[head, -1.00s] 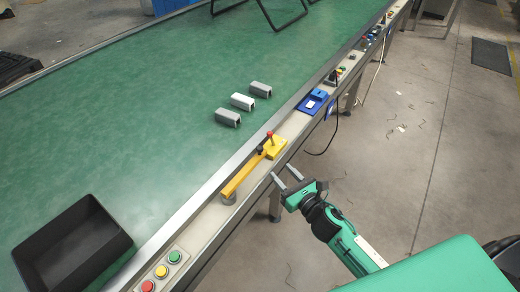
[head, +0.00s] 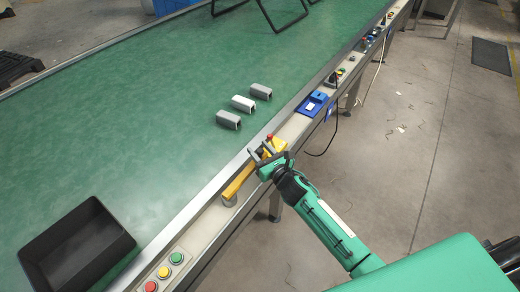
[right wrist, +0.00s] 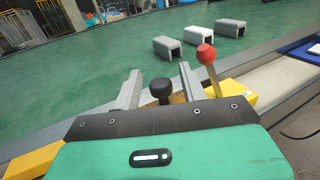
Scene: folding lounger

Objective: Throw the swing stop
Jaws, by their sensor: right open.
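The swing stop is a yellow bar (head: 237,184) lying along the conveyor's side rail; a grey post stands at its near end. A black knob (right wrist: 160,87) stands between the fingers of my open right gripper (head: 260,151) in the right wrist view. I cannot tell whether either finger touches it. The right gripper (right wrist: 160,72) hides the bar's far end in the head view. A red-balled lever (right wrist: 207,58) stands on a yellow block (head: 281,147), just right of the right finger in the wrist view. My left gripper is not in view.
A black bin (head: 76,246) sits on the green conveyor at the near left. Several grey and white channel blocks (head: 243,103) lie beyond the rail. A blue device (head: 314,103) and coloured buttons (head: 163,272) are on the rail.

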